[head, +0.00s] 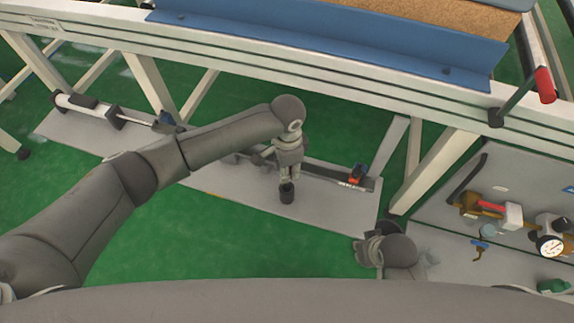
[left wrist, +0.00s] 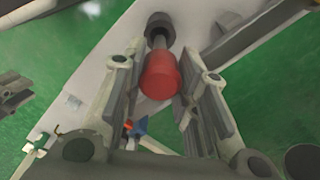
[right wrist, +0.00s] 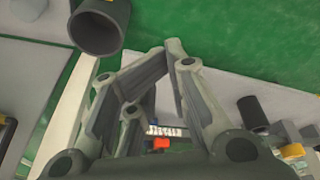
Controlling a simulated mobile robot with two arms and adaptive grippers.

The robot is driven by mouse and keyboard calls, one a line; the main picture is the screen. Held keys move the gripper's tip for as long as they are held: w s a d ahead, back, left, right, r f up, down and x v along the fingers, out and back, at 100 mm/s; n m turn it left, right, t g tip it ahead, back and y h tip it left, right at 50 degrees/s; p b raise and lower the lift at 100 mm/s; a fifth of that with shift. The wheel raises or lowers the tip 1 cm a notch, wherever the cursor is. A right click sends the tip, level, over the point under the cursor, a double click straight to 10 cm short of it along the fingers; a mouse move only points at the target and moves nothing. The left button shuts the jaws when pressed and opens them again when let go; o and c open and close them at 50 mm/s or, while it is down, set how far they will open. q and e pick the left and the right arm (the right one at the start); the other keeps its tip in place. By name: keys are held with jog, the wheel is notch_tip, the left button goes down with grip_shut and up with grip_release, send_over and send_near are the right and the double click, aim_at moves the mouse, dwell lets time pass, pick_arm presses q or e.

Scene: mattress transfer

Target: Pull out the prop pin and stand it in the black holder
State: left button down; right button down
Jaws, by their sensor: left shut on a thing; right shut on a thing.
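The prop pin has a red handle (left wrist: 160,75) and a short grey shaft. My left gripper (head: 287,178) is shut on it and points down over the black holder (head: 287,196). In the left wrist view the shaft lines up with the holder (left wrist: 160,22) and meets its mouth; how deep it sits I cannot tell. In the right wrist view the holder (right wrist: 252,112) stands upright on the grey plate. My right gripper (right wrist: 177,52) has its fingertips drawn together, with nothing clearly visible between them. In the head view it is low, right of the holder (head: 370,250).
A white frame beam (head: 250,68) with a blue rail (head: 330,45) runs above. A dark hollow cup (right wrist: 100,25) is close to my right gripper. A panel with valves and a gauge (head: 551,246) stands at the right. Green floor lies open in front of the grey plate (head: 335,215).

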dwell(0.8)
pick_arm(q)
jog(key=shift+p, duration=0.3)
pick_arm(e)
jog(key=shift+s+f, duration=0.15)
jog(key=shift+f, duration=0.8)
jog(key=shift+s+f, duration=0.1)
jog(key=shift+f, duration=0.8)
pick_arm(q)
jog(key=shift+p, duration=0.35)
jog(key=shift+p, duration=0.35)
pick_arm(e)
jog(key=f, duration=0.2)
jog(key=shift+s+f, duration=0.25)
jog(key=shift+f, duration=0.15)
